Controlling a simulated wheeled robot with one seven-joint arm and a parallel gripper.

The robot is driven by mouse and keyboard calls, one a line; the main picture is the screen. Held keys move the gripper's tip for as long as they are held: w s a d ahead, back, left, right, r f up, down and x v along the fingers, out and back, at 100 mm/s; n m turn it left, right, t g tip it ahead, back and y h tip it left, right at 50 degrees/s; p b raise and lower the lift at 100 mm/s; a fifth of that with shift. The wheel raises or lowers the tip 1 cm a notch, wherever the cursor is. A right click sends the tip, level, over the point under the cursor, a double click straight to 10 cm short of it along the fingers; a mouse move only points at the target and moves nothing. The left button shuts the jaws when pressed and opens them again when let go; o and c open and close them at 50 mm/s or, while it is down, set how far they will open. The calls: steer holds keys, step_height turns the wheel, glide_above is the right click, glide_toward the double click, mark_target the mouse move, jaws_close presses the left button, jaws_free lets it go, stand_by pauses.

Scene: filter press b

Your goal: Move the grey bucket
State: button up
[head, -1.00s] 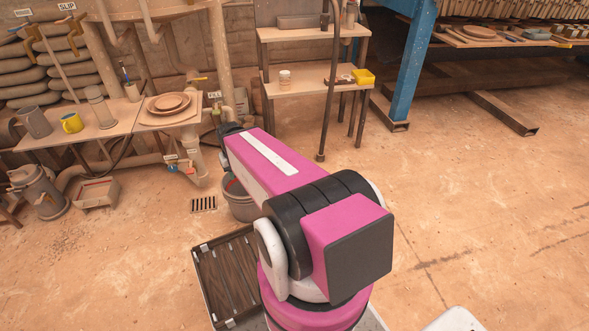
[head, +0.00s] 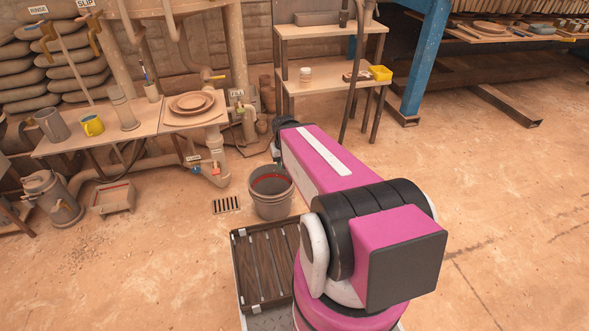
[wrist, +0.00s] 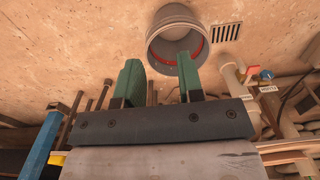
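The grey bucket (head: 271,200) stands upright on the floor, with a red band around its inside, just beyond my wooden-slatted deck. It also shows at the top of the wrist view (wrist: 160,22), its mouth facing the camera. My gripper (wrist: 158,64) is open, its two green fingers apart with nothing between them. In the wrist view the right finger overlaps the bucket's mouth; the bucket lies beyond the fingertips, and contact cannot be seen. In the head view my arm hides the fingers.
A floor drain (head: 226,205) lies left of the bucket. Pipes with a red-handled valve (head: 215,170) stand behind it. A bench (head: 95,136) with jugs and plates is at left, a shelf unit (head: 330,87) behind. Open floor lies to the right.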

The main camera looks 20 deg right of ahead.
steer(key=w+d+f+m, duration=0.1)
steer(key=w+d+f, duration=0.2)
steer(key=w+f, duration=0.4)
steer(key=w+d+f+m, duration=0.1)
steer(key=w+d+f, duration=0.2)
steer(key=w+f, duration=0.4)
steer(key=w+d+f+m+y, duration=0.1)
steer(key=w+d+f, duration=0.2)
steer(key=w+f, duration=0.4)
step_height(320, 180, down, 3)
steer(key=shift+d+r+m, duration=0.1)
steer(key=shift+d+m, duration=0.15)
steer(key=shift+m, duration=0.05)
steer(key=f, duration=1)
steer(key=shift+w+a+f, duration=0.15)
steer(key=shift+a+f, duration=0.25)
jaws_close()
